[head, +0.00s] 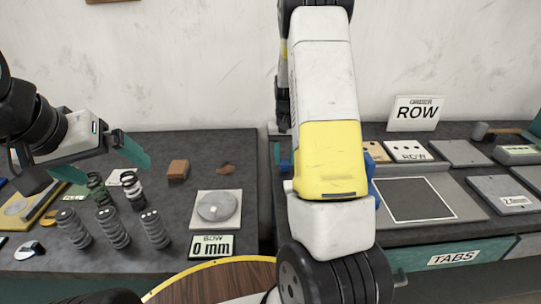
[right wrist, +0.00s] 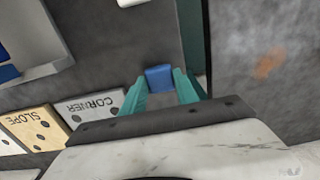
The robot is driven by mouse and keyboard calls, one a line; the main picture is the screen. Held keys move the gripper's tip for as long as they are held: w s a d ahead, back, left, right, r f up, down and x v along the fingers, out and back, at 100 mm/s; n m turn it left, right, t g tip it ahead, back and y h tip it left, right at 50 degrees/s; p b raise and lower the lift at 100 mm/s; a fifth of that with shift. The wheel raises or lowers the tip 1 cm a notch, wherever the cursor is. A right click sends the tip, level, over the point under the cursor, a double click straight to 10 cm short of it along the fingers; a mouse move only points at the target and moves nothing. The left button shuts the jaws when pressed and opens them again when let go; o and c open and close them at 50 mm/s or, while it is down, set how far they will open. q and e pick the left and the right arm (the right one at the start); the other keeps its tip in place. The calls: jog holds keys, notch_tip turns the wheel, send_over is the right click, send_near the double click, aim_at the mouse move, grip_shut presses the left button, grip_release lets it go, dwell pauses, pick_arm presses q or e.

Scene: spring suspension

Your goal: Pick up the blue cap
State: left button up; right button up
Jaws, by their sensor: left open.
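In the right wrist view the blue cap (right wrist: 158,78) is a small block on the dark tabletop, close to an edge. The two teal fingers of my right gripper (right wrist: 160,84) stand on either side of it; whether they press on it I cannot tell. In the head view my right forearm hides most of this spot, and only a bit of blue (head: 285,164) shows at its left side. My left gripper (head: 110,168) is open and empty, its teal fingers spread above the springs at the left.
On the right table are CORNER (right wrist: 95,106) and SLOPE (right wrist: 35,128) blocks, a tray (right wrist: 35,73) with blue pieces and a ROW sign (head: 416,113).

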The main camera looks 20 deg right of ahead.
grip_shut()
